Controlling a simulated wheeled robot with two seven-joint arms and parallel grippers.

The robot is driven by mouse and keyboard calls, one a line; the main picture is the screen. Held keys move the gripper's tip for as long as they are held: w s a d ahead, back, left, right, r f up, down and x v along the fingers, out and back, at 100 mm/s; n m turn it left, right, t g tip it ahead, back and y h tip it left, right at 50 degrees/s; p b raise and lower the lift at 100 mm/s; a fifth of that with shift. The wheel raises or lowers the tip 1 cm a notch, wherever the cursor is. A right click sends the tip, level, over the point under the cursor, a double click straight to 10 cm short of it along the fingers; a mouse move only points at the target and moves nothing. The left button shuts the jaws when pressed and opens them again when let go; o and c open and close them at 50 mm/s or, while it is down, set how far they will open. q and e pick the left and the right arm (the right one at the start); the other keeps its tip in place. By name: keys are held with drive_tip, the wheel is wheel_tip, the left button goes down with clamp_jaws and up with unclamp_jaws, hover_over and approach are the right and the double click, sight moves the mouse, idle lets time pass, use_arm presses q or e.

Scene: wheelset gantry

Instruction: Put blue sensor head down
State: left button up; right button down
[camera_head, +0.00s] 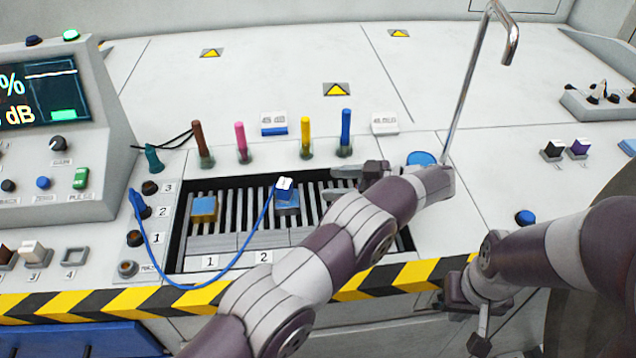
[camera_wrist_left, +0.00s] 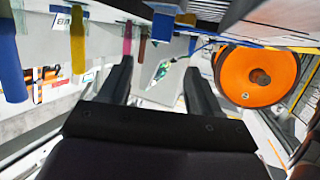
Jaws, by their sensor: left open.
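The blue sensor head (camera_head: 285,186), with a pale top face and a blue cable (camera_head: 240,262), sits at a small grey-blue block (camera_head: 288,206) on the slatted tray (camera_head: 232,241), above label 2. Whether it rests fully on the block is hard to tell. My left gripper (camera_head: 343,184) is just right of it, apart from it, fingers pointing left. In the left wrist view, its two fingers (camera_wrist_left: 160,75) are spread with nothing between them. My right gripper (camera_head: 462,297) hangs near the console's front edge; its fingers are not clear.
Brown, pink, yellow and blue upright probes (camera_head: 305,138) stand behind the tray. A bent metal rod (camera_head: 472,85) rises to the right. The cable runs to the left port panel (camera_head: 157,235). An orange disc (camera_wrist_left: 258,75) shows in the wrist view.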

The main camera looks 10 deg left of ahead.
use_arm(q)
drive_tip(key=w+a+r+m+t+h, duration=0.3)
drive_tip(key=w+r+t, duration=0.3)
drive_tip(key=w, duration=0.1)
drive_tip(key=w+a+r+m+t+h, duration=0.2)
drive_tip(key=w+a+r+m+t, duration=0.2)
drive_tip(key=w+r+t, duration=0.2)
drive_tip(key=s+a+f+m+g+h, duration=0.2)
drive_tip(key=s+f+m+g+h, duration=0.1)
drive_tip(key=s, duration=0.9)
drive_tip(key=s+a+f+m+g+h, duration=0.2)
drive_tip(key=s+f+g, duration=0.3)
drive_tip(key=s, duration=0.8)
drive_tip(key=s+a+f+m+g+h, duration=0.2)
drive_tip(key=s+f+m+g+h, duration=0.2)
drive_tip(key=s, duration=0.9)
drive_tip(key=shift+s+a+f+m+h, duration=0.15)
drive_tip(key=shift+f+m+h, duration=0.25)
drive_tip(key=shift+f, duration=0.3)
wheel_tip(320, 180, up, 17)
drive_tip(key=p, duration=1.7)
drive_tip(key=shift+w, duration=0.2)
